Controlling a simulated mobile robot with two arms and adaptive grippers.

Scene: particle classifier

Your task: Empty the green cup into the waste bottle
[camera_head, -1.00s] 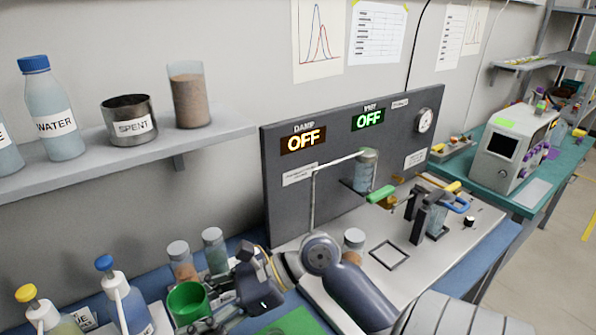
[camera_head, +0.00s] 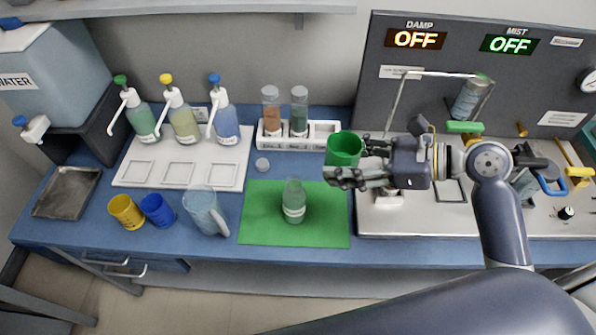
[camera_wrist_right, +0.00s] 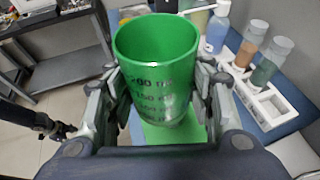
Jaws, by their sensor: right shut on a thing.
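The green cup (camera_head: 344,151) is held in my right gripper (camera_head: 352,160), above the bench by the right edge of the green mat. In the right wrist view the cup (camera_wrist_right: 157,75) stands between both fingers, mouth up, with volume marks on its side. I cannot make out its contents. A clear greenish bottle (camera_head: 293,203) with a white label stands upright on the green mat (camera_head: 262,222), left of and nearer than the cup. I cannot read its label. My left gripper does not show in the head view; a dark jointed part at the right wrist view's left edge may be it.
A white rack (camera_head: 325,131) with two capped vials stands behind the mat. Several pump bottles stand on a white tray (camera_head: 190,153). A clear jug (camera_head: 203,213), blue cup (camera_head: 157,211) and yellow cup (camera_head: 126,212) are left. The OFF-lit panel (camera_head: 430,75) is right.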

